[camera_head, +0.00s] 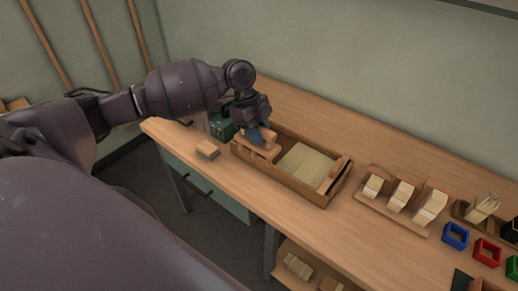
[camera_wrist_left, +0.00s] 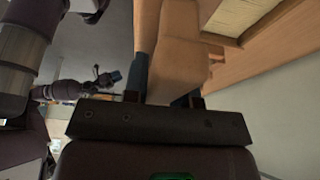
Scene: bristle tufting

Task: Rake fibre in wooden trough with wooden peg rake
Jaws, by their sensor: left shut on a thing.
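The wooden trough (camera_head: 318,199) is a long open box on the workbench. Pale fibre (camera_head: 305,164) lies flat in its middle and right part. My left gripper (camera_head: 257,139) is over the trough's left end, shut on the wooden peg rake (camera_head: 262,152). In the left wrist view the rake's wooden handle (camera_wrist_left: 182,55) sits between the blue fingers, with the trough wall (camera_wrist_left: 262,45) close beside it. The rake's pegs are hidden, so I cannot tell whether they touch the fibre. My right gripper is not in the head view; a small distant gripper (camera_wrist_left: 112,77) shows in the left wrist view, its jaws unclear.
Right of the trough are a wooden holder (camera_head: 378,208) with fibre bundles and blue (camera_head: 455,236) and red (camera_head: 487,251) trays. The wall is behind the bench.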

